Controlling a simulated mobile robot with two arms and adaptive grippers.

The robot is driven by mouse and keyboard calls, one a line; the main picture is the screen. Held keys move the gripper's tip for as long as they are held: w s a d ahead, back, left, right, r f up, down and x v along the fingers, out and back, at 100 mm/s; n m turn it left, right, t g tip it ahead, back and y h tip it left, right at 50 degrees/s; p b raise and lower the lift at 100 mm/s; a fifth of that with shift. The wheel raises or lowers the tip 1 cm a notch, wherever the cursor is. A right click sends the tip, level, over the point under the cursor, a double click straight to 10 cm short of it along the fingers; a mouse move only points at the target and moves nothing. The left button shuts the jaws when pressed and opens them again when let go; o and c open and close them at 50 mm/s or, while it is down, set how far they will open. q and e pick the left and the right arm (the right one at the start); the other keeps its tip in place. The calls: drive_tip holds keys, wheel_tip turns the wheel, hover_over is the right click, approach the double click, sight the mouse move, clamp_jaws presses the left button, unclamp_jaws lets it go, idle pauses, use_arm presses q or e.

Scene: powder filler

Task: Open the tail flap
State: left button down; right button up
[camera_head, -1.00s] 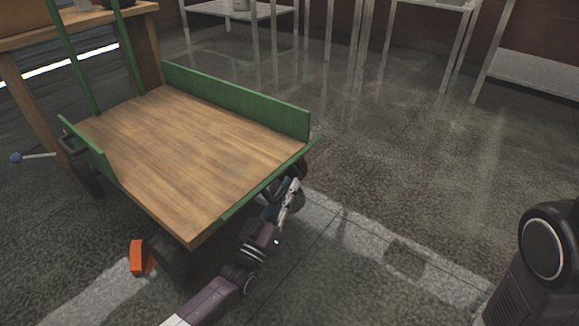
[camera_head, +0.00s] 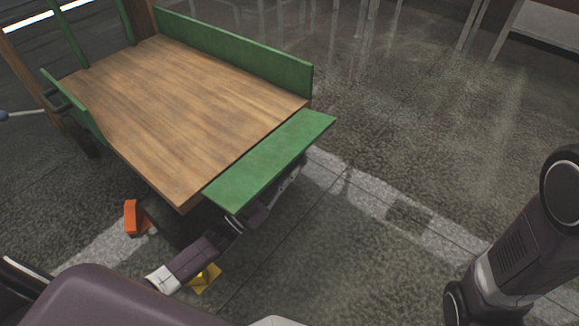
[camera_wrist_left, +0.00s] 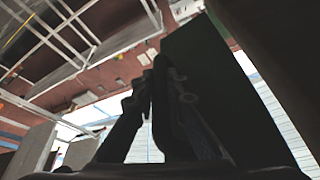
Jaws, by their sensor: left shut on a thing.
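The tail flap (camera_head: 270,162) is the green panel at the cart's near right end in the head view. It is swung outward and lies nearly flat beside the wooden bed, its broad face showing. My left gripper is shut on the flap; in the head view it is mostly hidden under the flap's outer edge. In the left wrist view, the dark fingers of my left gripper (camera_wrist_left: 158,90) rise in the middle, against the shaded flap (camera_wrist_left: 205,90). The exact contact is too dark to make out. My right arm shows at the right, but its gripper is out of view.
The cart's wooden bed (camera_head: 190,105) is empty, with a green side wall (camera_head: 240,45) at the back and a shorter one (camera_head: 85,115) at the left. An orange block (camera_head: 133,218) and a yellow piece (camera_head: 203,278) are low near the cart. The floor (camera_head: 420,160) to the right is clear.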

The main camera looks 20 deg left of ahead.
use_arm(q)
drive_tip(key=shift+f+m+h, duration=0.3)
drive_tip(key=shift+m+h, duration=0.1)
drive_tip(key=c, duration=1.9)
unclamp_jaws()
drive_tip(key=shift+c, duration=0.2)
drive_tip(key=shift+s+a, duration=0.1)
drive_tip(key=shift+a, duration=0.05)
drive_tip(key=v, duration=0.7)
drive_tip(key=shift+s, duration=0.2)
